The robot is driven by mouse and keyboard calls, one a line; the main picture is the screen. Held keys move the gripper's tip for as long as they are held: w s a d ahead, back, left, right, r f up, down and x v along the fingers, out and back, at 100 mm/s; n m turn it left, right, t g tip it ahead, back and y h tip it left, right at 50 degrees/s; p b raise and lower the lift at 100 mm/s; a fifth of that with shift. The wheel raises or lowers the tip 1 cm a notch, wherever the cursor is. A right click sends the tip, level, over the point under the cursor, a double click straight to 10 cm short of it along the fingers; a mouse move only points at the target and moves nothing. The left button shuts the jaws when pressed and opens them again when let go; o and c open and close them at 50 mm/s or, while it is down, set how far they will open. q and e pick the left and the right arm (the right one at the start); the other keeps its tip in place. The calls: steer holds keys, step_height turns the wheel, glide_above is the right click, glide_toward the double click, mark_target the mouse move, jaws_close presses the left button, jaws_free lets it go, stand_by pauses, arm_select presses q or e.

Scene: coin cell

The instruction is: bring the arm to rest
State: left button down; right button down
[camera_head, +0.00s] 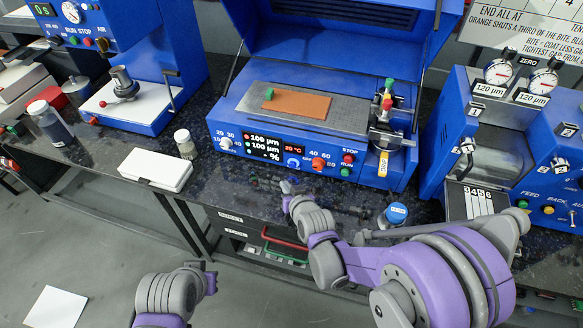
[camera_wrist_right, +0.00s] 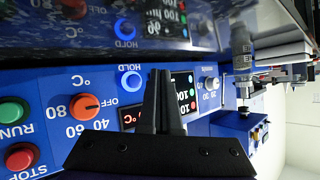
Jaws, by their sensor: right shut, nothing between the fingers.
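My right arm (camera_head: 435,275), purple and grey, comes in from the lower right of the head view. Its gripper (camera_head: 287,188) hangs just in front of the blue coating machine (camera_head: 262,148), over the front part of the dark worktop. In the right wrist view the black fingers (camera_wrist_right: 161,100) are together with nothing between them, and the machine's knobs and displays show behind them. My left arm (camera_head: 165,295) shows at the lower left of the head view, away from the worktop. Its hand end (camera_head: 206,275) is small and its fingers cannot be made out.
A white box (camera_head: 155,170) and a small jar (camera_head: 185,144) stand left of the right gripper. A blue-capped bottle (camera_head: 396,214) stands beside the right arm. A blue roller machine (camera_head: 510,150) is at right. Drawers (camera_head: 240,226) are below the worktop edge. Open floor (camera_head: 110,245) lies at lower left.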

stand_by(0.4)
steer(key=shift+d+r, duration=0.2)
steer(key=s+d+r+g+h+p, duration=0.1)
steer(key=s+d+r+g, duration=0.1)
steer(key=s+d, duration=0.3)
steer(key=s+d+r+g+h+p, duration=0.1)
steer(key=s+d+r, duration=0.3)
steer(key=s, duration=0.7)
steer(key=s+d+r+m+g+h+p, duration=0.1)
steer(key=s+d+r+g+h, duration=0.1)
steer(key=s+d, duration=0.6)
steer(key=shift+s+r+g, duration=0.4)
steer(key=shift+s+g, duration=0.1)
steer(key=shift+s, duration=0.1)
steer(key=shift+d, duration=0.1)
